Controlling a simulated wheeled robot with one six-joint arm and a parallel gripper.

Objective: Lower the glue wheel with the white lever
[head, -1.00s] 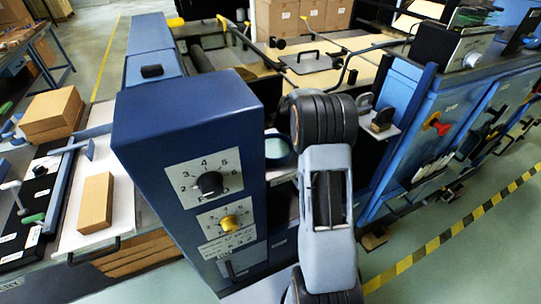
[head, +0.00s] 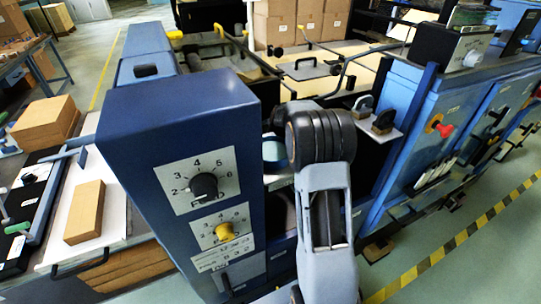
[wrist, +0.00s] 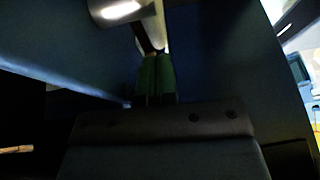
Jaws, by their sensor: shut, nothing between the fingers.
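In the wrist view my gripper (wrist: 157,57) shows as two green fingers, closed together with nothing between them. A thin pale bar (wrist: 154,25) runs just beyond the fingertips; it may be the white lever, but the view is too dark to be sure. Whether the fingers touch it cannot be told. A rounded pale metal part (wrist: 121,9) is at the top, left of the bar. In the head view my arm reaches into the machine behind the blue control box (head: 182,110), and my gripper is hidden. I cannot make out the glue wheel in either view.
The control box carries a black dial (head: 204,186) and a yellow dial (head: 224,232), close to my arm's left. A blue cabinet (head: 413,120) stands to the right. A cardboard block (head: 84,212) lies on the left table. Floor is clear beyond the striped tape (head: 447,252).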

